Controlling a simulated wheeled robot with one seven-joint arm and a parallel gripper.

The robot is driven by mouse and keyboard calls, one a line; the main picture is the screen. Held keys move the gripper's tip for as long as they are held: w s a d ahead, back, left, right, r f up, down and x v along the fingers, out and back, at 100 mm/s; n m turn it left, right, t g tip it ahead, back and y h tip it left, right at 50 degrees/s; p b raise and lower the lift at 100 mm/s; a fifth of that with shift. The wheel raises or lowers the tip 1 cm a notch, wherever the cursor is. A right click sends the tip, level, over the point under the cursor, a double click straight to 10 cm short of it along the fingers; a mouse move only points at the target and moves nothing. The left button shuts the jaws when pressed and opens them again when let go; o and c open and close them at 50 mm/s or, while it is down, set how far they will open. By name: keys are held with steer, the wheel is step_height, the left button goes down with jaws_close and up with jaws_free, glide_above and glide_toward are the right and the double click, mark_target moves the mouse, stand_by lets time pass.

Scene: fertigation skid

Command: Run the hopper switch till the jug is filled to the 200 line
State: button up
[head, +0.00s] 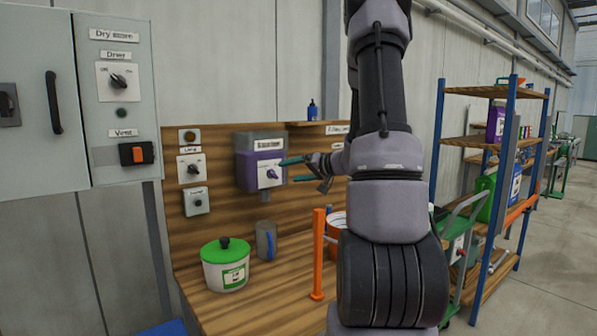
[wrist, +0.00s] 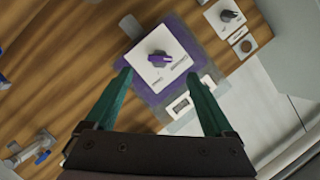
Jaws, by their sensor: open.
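The hopper box (head: 259,150) is grey and purple on the wooden panel. Its white plate carries a purple rotary switch (head: 271,174), which shows in the wrist view as a purple knob (wrist: 160,58). My gripper (head: 290,170) is open and empty, just right of the switch. In the wrist view my green fingers (wrist: 158,76) point at the plate with the knob between and beyond their tips; contact does not show. The grey jug (head: 264,240) with a blue handle stands upright on the bench below the box. Its level and lines are too small to read.
A white tub (head: 226,267) with a green lid stands left of the jug. An orange post (head: 318,255) stands to its right, with an orange bucket (head: 336,235) behind. Other switches (head: 193,169) sit left of the box. Shelving (head: 495,150) stands at right.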

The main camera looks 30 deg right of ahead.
mark_target(275, 174)
steer(key=x, duration=0.7)
